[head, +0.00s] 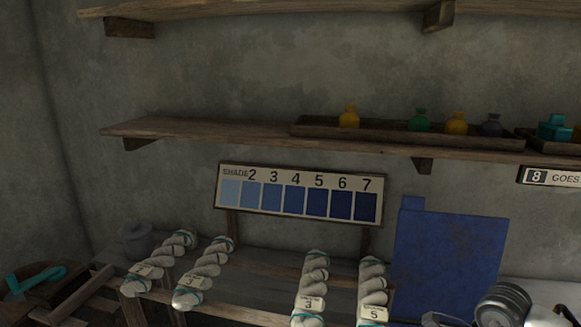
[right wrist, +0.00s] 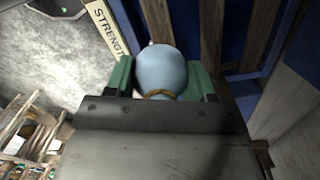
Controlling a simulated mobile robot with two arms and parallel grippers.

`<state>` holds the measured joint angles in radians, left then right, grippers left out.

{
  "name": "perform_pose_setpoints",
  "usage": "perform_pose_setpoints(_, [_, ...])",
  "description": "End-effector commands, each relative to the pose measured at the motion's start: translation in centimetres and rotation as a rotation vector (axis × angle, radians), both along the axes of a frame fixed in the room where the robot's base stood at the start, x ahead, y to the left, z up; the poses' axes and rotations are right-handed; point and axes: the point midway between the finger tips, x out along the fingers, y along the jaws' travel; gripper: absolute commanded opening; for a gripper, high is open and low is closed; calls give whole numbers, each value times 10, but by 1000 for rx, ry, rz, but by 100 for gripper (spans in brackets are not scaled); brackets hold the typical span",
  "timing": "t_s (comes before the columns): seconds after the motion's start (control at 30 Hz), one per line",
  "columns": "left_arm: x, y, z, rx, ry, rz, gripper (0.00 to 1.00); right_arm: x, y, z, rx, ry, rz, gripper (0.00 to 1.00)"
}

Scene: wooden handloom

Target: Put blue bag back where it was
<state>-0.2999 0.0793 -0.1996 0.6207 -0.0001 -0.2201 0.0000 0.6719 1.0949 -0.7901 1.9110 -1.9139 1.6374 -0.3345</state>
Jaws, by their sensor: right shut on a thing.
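The blue bag (right wrist: 162,72) is pale blue and rounded, with a brown tie at its neck. In the right wrist view it sits between the green fingers of my right gripper (right wrist: 160,82), which is shut on it. Neither the bag nor my right gripper can be made out in the head view. A wooden tray (head: 330,129) on the middle wall shelf holds a yellow bag (head: 349,117), a green bag (head: 419,120), another yellow bag (head: 456,123) and a dark slate bag (head: 492,125). Bare tray shows between the first yellow bag and the green one. My left gripper is not in view.
The shelf (head: 190,129) is bare left of the tray. A second tray (head: 555,146) with teal items stands at the right. Below are a shade board (head: 300,194), pale yarn skeins (head: 312,285) and a blue panel (head: 447,265). A wooden shelf (head: 270,9) runs above.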

Motion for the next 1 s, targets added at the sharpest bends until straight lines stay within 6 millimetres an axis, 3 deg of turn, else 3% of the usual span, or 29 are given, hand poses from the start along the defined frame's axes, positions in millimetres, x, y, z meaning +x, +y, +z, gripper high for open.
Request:
perform_pose_setpoints(0.3, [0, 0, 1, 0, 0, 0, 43, -17, 69, 6, 17, -15, 870, 26])
perform_pose_setpoints(0.6, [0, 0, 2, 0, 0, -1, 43, -41, 121, 15, 13, -29, 1662, 26])
perform_pose_setpoints(0.8, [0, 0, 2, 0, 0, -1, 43, -54, 140, 19, 6, -31, 2018, 26])
perform_pose_setpoints(1.0, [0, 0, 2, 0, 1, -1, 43, -59, 146, 20, 3, -27, 2153, 26])
